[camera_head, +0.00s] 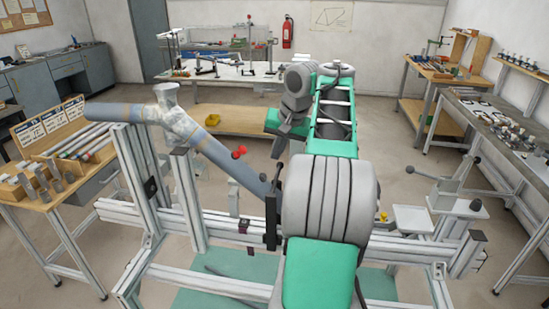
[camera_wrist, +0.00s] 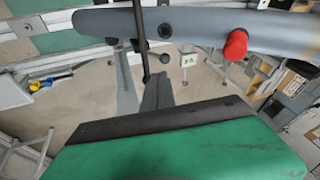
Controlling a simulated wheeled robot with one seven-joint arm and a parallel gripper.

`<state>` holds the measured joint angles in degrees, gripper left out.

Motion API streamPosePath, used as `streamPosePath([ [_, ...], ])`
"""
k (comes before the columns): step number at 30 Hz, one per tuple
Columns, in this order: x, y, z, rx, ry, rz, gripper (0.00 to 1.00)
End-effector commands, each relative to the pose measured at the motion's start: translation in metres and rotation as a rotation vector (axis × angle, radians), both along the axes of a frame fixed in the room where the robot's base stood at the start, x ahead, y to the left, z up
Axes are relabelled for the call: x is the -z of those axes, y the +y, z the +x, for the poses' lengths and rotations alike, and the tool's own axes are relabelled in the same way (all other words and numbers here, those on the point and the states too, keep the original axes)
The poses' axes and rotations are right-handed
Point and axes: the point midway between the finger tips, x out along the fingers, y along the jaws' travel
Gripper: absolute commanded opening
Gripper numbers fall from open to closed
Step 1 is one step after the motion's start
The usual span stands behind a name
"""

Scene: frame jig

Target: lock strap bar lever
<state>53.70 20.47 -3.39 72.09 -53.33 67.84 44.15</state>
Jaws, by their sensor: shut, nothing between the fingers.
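The jig holds a grey-blue tube (camera_head: 225,160) that slants down to the right. The tube crosses the top of the wrist view (camera_wrist: 200,26), with a red knob (camera_wrist: 235,45) on it. A black upright bar (camera_head: 270,222) stands at the tube's lower end; a black strap bar (camera_wrist: 165,17) crosses the tube in the wrist view. A thin black lever rod (camera_head: 276,180) tops it, and shows as a dark rod in the wrist view (camera_wrist: 139,38). My gripper (camera_head: 279,156) is shut and empty, just above the lever's end. Its grey fingers (camera_wrist: 157,77) show close to the rod; contact is unclear.
An aluminium jig frame (camera_head: 190,285) surrounds the work. More black-knobbed levers (camera_head: 449,160) stand at its right. A left table (camera_head: 35,225) carries tubes and blocks. Benches (camera_head: 500,140) line the right side. My own arm hides part of the jig.

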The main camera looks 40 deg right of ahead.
Motion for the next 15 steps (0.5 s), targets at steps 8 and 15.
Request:
streamPosePath([
  [8, 0.058, 0.001, 0.022, -0.003, 0.002, 0.002, 0.00],
  [15, 0.073, 0.001, 0.031, -0.004, 0.001, 0.001, 0.00],
])
